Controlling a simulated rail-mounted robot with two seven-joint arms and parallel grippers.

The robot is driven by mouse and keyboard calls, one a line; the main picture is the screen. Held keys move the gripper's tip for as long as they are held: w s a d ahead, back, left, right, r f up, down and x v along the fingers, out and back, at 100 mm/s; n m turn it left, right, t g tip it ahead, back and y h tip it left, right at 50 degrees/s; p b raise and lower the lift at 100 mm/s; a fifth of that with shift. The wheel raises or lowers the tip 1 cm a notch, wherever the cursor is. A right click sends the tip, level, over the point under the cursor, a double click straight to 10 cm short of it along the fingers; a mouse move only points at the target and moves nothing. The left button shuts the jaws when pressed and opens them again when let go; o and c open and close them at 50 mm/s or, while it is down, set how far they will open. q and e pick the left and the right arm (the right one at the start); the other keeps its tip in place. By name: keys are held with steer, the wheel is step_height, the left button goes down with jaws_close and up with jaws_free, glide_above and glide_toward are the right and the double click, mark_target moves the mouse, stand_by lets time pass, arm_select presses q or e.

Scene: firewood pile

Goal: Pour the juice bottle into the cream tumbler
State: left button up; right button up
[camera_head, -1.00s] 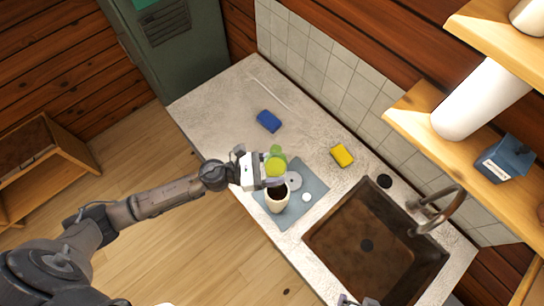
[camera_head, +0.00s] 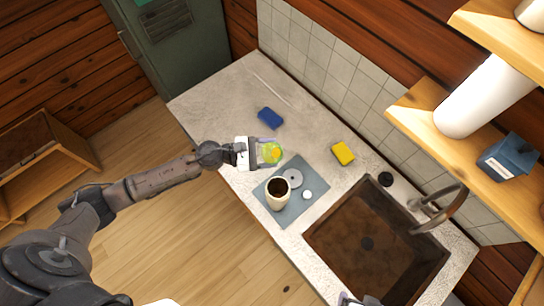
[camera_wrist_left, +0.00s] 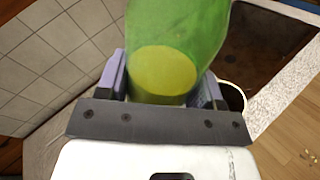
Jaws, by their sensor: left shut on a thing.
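The green juice bottle (camera_head: 271,154) is held in my left gripper (camera_head: 266,152), whose fingers are shut around it. In the left wrist view the bottle (camera_wrist_left: 172,40) fills the space between the fingers, with yellow juice inside. The cream tumbler (camera_head: 278,201) stands upright on the grey-blue mat (camera_head: 309,207), with a dark interior. The bottle is just beyond the tumbler in the head view, apart from it. In the left wrist view the tumbler (camera_wrist_left: 240,91) is partly hidden behind a finger. Part of my right gripper (camera_head: 352,300) shows at the bottom edge; its jaws are unclear.
A grey disc (camera_head: 293,178) and a small white round thing (camera_head: 307,195) lie beside the tumbler. A blue block (camera_head: 269,118) and a yellow sponge (camera_head: 343,153) lie on the counter. The brown sink (camera_head: 385,245) with its faucet (camera_head: 447,207) is to the right.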

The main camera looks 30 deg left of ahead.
arm_select(q)
steer(key=shift+f, duration=0.1)
steer(key=shift+w+a+f+m+b, duration=0.25)
steer(key=shift+f+m+b, duration=0.2)
steer(key=shift+b, duration=0.35)
steer(key=shift+w+a, duration=0.1)
stand_by(0.4)
steer(key=shift+w+a+f+m+b, duration=0.1)
steer(key=shift+w+a+m+b, duration=0.15)
steer(key=shift+m, duration=0.2)
stand_by(0.5)
